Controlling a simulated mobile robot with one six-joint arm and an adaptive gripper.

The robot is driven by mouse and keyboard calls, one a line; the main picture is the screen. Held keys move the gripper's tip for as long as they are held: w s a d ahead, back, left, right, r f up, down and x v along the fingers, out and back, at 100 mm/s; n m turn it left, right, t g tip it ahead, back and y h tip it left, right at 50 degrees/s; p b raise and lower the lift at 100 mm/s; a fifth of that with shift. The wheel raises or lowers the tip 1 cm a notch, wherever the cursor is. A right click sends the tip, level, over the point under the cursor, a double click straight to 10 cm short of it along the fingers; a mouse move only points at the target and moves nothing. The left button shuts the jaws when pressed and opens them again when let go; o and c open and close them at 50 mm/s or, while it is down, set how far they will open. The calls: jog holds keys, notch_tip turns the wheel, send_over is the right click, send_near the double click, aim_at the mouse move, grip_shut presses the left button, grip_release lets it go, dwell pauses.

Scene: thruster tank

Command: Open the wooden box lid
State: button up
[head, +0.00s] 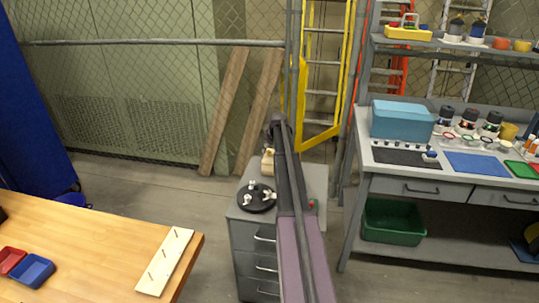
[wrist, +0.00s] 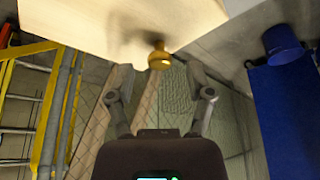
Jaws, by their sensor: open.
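In the wrist view, the pale wooden box (wrist: 90,22) fills the top of the picture, with a round brass knob (wrist: 159,60) sticking out from its edge. My gripper (wrist: 158,80) is open, one finger on each side of the knob and apart from it. Nothing is between the fingers but the view past them. In the head view, a small part of a pale wooden thing, likely the box (head: 267,163), shows on the grey drawer cabinet (head: 250,235). My arm hides the rest of it, and my gripper cannot be made out there. The lid's seam is not clear.
A black round fixture (head: 256,198) stands on the cabinet beside the wooden thing. A workbench with a blue box (head: 402,119) and a green bin (head: 392,222) is at right. A wooden table (head: 100,232) is at left. Open floor lies between table and cabinet.

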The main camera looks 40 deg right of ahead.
jog(key=shift+w+f, duration=0.2)
jog(key=shift+f, duration=0.25)
jog(key=shift+c, duration=0.2)
grip_shut()
jog(key=shift+a, duration=0.1)
jog(key=shift+s, duration=0.1)
